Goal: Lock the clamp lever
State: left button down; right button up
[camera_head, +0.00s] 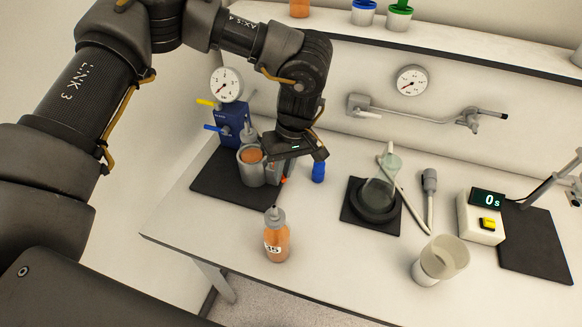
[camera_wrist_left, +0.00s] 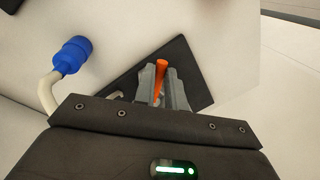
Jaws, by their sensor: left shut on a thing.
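An orange lever (camera_wrist_left: 161,70), which I take for the clamp lever, stands between the grey fingers of my left gripper (camera_wrist_left: 160,88) in the left wrist view. The gripper is shut on it. In the head view my left gripper (camera_head: 284,170) is low beside a grey metal vessel (camera_head: 249,174) with orange-brown contents. Only a small orange tip of the lever (camera_head: 284,180) shows there. The rest of the clamp is hidden behind the gripper, so its lock state cannot be told. My right gripper is not in view.
The vessel stands on a black mat (camera_head: 210,188) by a blue gauge unit (camera_head: 232,124). A blue-capped hose (camera_wrist_left: 72,55) is close to the gripper. A juice bottle (camera_head: 276,240) stands in front; a beaker (camera_head: 432,265) and timer (camera_head: 480,218) are to the right.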

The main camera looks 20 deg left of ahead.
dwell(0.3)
pick_arm(q)
jog(key=c, duration=1.5)
grip_release()
jog(key=shift+o, duration=0.2)
notch_tip(320, 180, up, 11)
jog(key=w+d+b, duration=0.1)
jog(key=b, duration=0.1)
jog(key=shift+w+d+f, duration=0.15)
jog(key=shift+d, duration=0.15)
